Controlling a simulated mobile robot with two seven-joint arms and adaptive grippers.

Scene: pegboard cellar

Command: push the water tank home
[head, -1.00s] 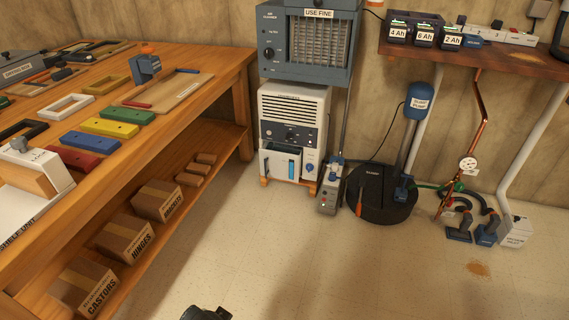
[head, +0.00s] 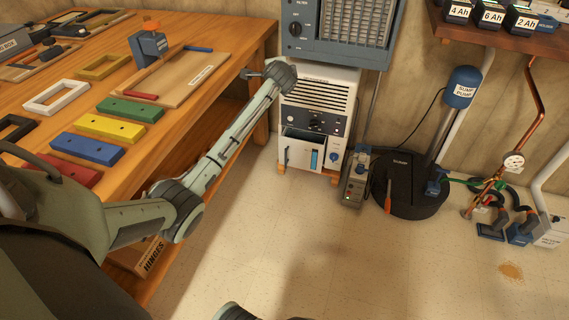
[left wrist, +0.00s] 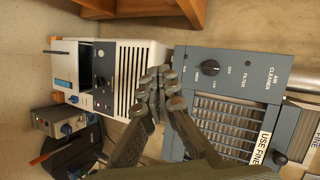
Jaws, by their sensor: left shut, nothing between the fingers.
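The water tank (head: 303,156) is the white drawer with a blue level window, low in the front of the white dehumidifier (head: 322,92). It sticks out a little, with a dark opening above it. The tank (left wrist: 62,66) also shows sideways at left in the left wrist view. My left gripper (left wrist: 165,88) is shut and empty in that view, its fingertips in front of the border between dehumidifier and air cleaner, apart from the tank. In the head view my left arm reaches up beside the dehumidifier; its fingers are hidden behind the wrist. My right gripper is not seen.
The blue-grey air cleaner (head: 335,40) is above the dehumidifier. The wooden bench (head: 235,65) is close at left, under my arm. A grey box with a switch (head: 355,180) and a black sump (head: 405,190) stand at right. The floor in front is clear.

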